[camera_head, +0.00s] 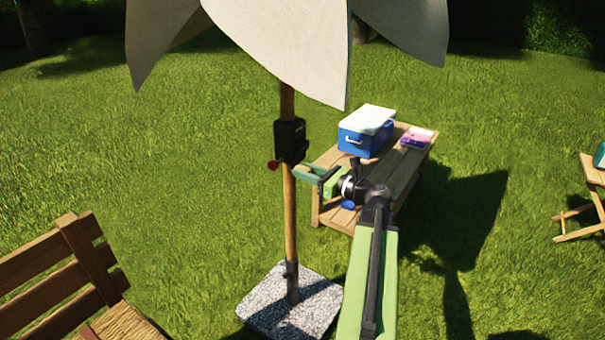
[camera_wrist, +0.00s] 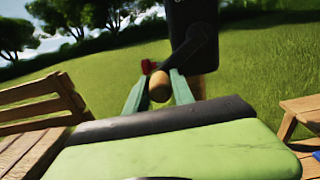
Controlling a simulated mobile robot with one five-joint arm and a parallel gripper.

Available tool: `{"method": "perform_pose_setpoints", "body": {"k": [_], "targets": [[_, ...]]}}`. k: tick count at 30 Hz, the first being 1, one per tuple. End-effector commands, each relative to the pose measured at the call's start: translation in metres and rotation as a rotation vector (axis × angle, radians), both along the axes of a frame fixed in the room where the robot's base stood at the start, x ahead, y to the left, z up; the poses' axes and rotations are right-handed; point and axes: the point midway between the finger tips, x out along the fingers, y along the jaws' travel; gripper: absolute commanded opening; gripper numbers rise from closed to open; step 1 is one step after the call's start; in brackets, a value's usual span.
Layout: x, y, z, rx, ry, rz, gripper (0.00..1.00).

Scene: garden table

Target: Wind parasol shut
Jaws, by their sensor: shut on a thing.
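The parasol (camera_head: 290,45) has a pale canopy whose panels hang down around a wooden pole (camera_head: 290,215). The pole stands in a speckled stone base (camera_head: 262,302). A black crank housing (camera_head: 290,141) sits on the pole, with a small red part (camera_head: 273,165) at its lower left. In the wrist view a black crank arm (camera_wrist: 195,45) runs down from the housing (camera_wrist: 192,14) to a wooden crank knob (camera_wrist: 159,86). My gripper (camera_wrist: 160,88) is shut on this knob, one green finger on each side. In the head view my gripper (camera_head: 302,172) is just right of the pole.
A wooden table (camera_head: 405,172) stands behind my arm, with a blue cooler (camera_head: 362,143) and a pink and purple item (camera_head: 417,138) on it. A wooden chair (camera_head: 75,270) is at the lower left. A folding stool (camera_head: 590,205) is at the right edge. Open grass lies between.

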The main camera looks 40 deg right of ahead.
Motion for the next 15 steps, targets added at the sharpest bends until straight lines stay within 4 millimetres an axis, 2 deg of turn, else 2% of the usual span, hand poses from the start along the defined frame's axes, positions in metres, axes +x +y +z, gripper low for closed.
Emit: {"method": "perform_pose_setpoints", "body": {"k": [1, 3, 7, 12, 15], "targets": [[0.003, -0.013, -0.012, 0.003, -0.004, -0.016, 0.0], [0.005, -0.02, -0.021, 0.003, -0.005, -0.016, 0.0], [0.005, -0.021, -0.017, 0.004, -0.006, -0.014, 0.0], [0.011, -0.044, -0.034, 0.004, -0.007, -0.015, 0.0], [0.011, -0.045, -0.032, 0.004, -0.006, -0.013, 0.0]]}}
